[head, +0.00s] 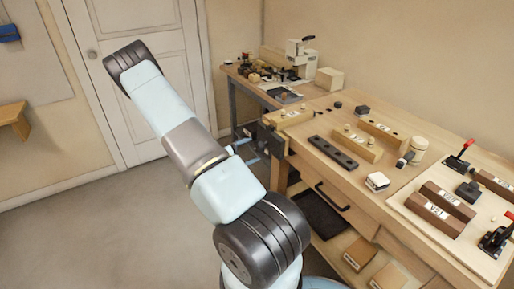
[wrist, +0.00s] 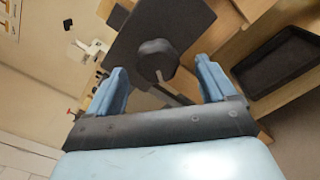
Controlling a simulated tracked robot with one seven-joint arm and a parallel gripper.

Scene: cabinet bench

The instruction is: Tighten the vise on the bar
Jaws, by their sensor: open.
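The vise (head: 272,139) is mounted at the left end of the wooden bench, with a dark face toward my arm. In the wrist view its dark plate (wrist: 190,22) carries a round hub (wrist: 156,58) and a thin handle (wrist: 176,94). My gripper (wrist: 160,66) is open, its two blue fingers on either side of the hub, with visible gaps. It also shows in the head view (head: 246,152), beside the vise's outer face. I cannot tell whether a finger touches the handle. I cannot clearly make out the bar; a pale wooden piece (head: 288,118) sits above the vise.
The bench top holds a dark strip with holes (head: 333,153), wooden blocks (head: 356,144), a white-topped block (head: 377,182) and a board with toggle clamps (head: 460,232). A dark tray (head: 318,215) lies on the shelf below. The floor to the left is clear.

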